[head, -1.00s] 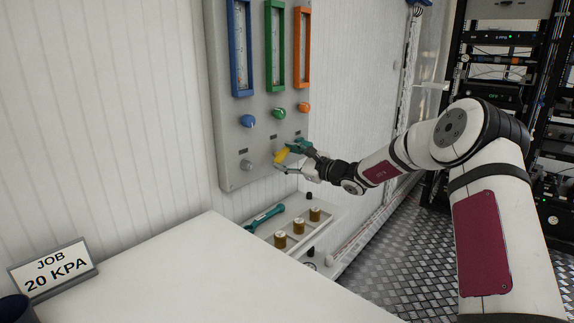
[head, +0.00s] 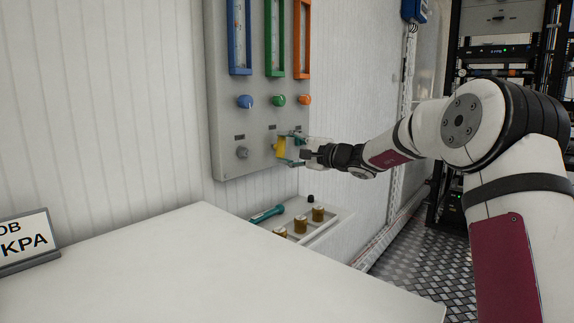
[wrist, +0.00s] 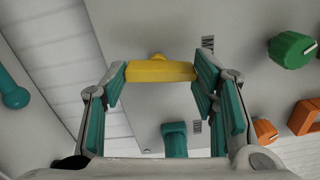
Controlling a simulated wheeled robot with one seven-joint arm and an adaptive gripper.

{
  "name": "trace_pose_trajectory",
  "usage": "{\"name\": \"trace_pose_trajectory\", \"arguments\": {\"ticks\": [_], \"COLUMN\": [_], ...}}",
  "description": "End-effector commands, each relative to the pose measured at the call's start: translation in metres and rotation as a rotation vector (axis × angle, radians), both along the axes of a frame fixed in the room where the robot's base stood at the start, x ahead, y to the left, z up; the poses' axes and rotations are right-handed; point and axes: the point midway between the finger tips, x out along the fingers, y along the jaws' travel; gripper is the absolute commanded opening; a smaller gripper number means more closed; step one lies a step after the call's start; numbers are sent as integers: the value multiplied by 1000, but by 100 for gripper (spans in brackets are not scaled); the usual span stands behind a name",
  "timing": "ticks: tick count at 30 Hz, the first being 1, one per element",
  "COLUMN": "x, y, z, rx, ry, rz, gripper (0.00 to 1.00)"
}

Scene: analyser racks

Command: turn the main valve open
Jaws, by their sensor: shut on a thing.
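The yellow valve handle (head: 280,147) is on the grey panel (head: 228,110), low on its right side. It stands close to upright in the head view. My gripper (head: 292,149) has come in from the right and is shut on the handle, with teal finger pads above and below it. In the wrist view the handle (wrist: 160,71) spans the gap between the fingertips (wrist: 161,76), one at each end. The handle's mount is mostly hidden behind it.
Below, a tray holds a teal tool (head: 267,213) and amber-coloured jars (head: 318,213). A white tabletop (head: 200,265) fills the foreground.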

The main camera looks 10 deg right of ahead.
Motion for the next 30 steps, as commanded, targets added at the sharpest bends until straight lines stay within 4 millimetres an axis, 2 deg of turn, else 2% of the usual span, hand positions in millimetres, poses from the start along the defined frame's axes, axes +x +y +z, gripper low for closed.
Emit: {"name": "trace_pose_trajectory", "arguments": {"ticks": [12, 29, 30], "x": [0, 0, 0], "y": [-1, -1, -1], "z": [1, 3, 3], "rx": [-127, -148, -148], "ry": [-97, -111, -111], "rz": [-5, -3, -3], "gripper": [26, 26, 56]}}
